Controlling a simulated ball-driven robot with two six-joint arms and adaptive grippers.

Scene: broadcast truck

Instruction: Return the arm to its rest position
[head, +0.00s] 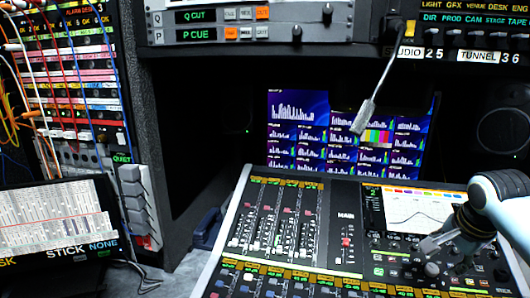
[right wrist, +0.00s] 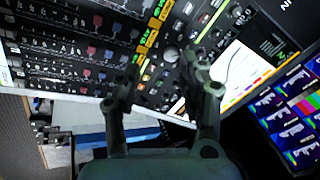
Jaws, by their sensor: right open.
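My right arm comes in from the right edge in the head view, and its dark gripper (head: 432,258) is over the right part of the mixing console (head: 335,222), near the small curve screen (head: 415,208). In the right wrist view the two fingers of the gripper (right wrist: 165,78) stand apart with nothing held between them. Console knobs and buttons show beyond the fingertips. I cannot tell whether the fingertips touch the console. My left gripper is not in view.
A gooseneck stalk (head: 370,108) hangs down at upper right, above the console. A monitor (head: 298,118) stands behind the console. A patch panel (head: 68,85) with loose cables and a tilted screen (head: 58,222) are at left. A dark gap lies between panel and console.

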